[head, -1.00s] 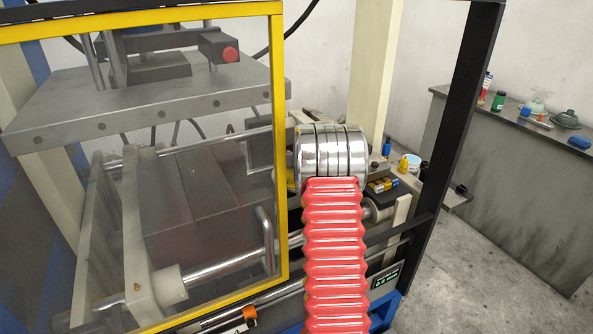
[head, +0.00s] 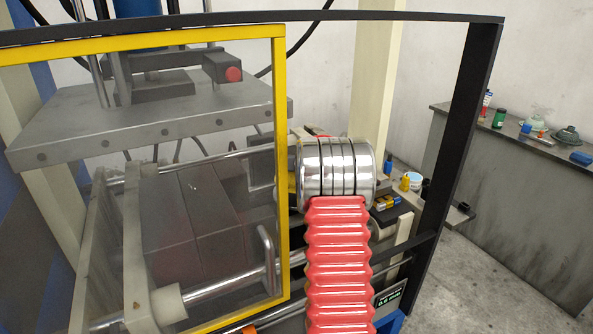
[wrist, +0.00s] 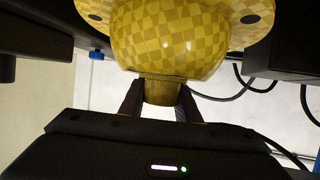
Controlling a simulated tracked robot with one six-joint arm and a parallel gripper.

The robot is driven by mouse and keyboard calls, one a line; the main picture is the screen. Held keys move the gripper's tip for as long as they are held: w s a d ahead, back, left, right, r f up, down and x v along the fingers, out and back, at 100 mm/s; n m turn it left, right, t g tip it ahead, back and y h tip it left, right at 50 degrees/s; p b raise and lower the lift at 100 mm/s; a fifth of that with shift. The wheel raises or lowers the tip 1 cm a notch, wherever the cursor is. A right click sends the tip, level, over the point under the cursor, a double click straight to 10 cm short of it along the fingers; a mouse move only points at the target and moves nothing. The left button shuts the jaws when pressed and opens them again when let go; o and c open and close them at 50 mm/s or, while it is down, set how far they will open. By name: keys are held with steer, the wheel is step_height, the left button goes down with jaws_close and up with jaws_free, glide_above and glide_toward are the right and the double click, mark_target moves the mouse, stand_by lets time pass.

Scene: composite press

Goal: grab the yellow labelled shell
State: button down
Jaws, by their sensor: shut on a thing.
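The yellow shell (wrist: 175,40) fills the top middle of the wrist view. It has a checkered weave, a rounded body, a wide flange with dark holes and a narrow neck (wrist: 160,92) below. My gripper (wrist: 160,100) has its two dark fingers on either side of this neck and is shut on it. No label shows on the visible side. In the head view my arm's chrome wrist and red ribbed sleeve hide the gripper, and I cannot make out the shell there.
A yellow-framed clear guard (head: 279,200) stands left of my arm, with the grey press plate (head: 150,115) behind it. A black post (head: 455,150) rises at right. Small bottles and a white tub (head: 415,180) sit behind my arm. A grey bench (head: 500,190) holds more items.

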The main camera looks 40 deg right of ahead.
steer(key=shift+r, duration=2.2)
